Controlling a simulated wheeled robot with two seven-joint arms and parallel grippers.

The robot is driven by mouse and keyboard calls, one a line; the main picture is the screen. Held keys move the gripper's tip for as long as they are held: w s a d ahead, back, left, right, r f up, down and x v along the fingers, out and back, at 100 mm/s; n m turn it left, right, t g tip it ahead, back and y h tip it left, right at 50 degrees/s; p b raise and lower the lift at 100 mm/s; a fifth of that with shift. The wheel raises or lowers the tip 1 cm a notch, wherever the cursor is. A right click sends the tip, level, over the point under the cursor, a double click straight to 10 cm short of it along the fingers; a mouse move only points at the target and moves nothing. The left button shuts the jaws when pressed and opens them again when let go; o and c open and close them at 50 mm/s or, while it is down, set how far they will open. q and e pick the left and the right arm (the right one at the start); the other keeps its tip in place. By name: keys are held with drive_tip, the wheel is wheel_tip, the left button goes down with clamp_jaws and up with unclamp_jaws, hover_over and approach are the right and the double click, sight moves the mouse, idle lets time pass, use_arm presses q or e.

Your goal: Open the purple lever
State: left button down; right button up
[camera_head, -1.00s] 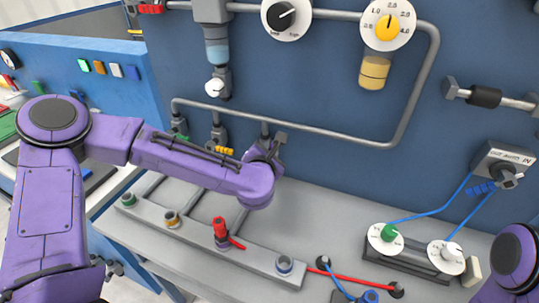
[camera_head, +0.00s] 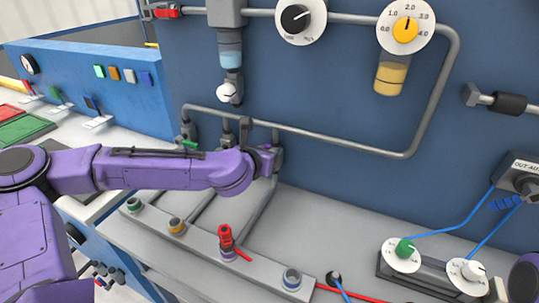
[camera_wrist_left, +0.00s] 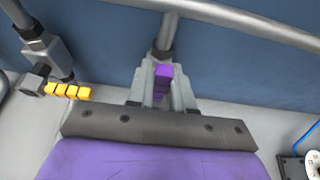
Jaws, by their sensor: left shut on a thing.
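The purple lever (camera_wrist_left: 163,76) is a short ridged handle below a vertical grey pipe in the left wrist view. It points toward the camera and sits between the two grey fingers of my left gripper (camera_wrist_left: 160,92), which is shut on it. In the head view, my left gripper (camera_head: 262,148) is at the pipe's lower fitting, in front of the blue wall panel, and my wrist hides most of the lever. My right gripper is out of view.
A yellow lever (camera_wrist_left: 68,91) is close on the left in the wrist view. A green lever (camera_head: 190,144) is farther left. A grey pipe (camera_head: 335,137) runs just above my gripper. A red valve (camera_head: 226,238) stands on the bench below my arm.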

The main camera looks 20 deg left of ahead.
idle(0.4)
use_arm(q)
drive_tip(key=c, duration=1.1)
unclamp_jaws()
drive_tip(key=shift+s+r, duration=0.1)
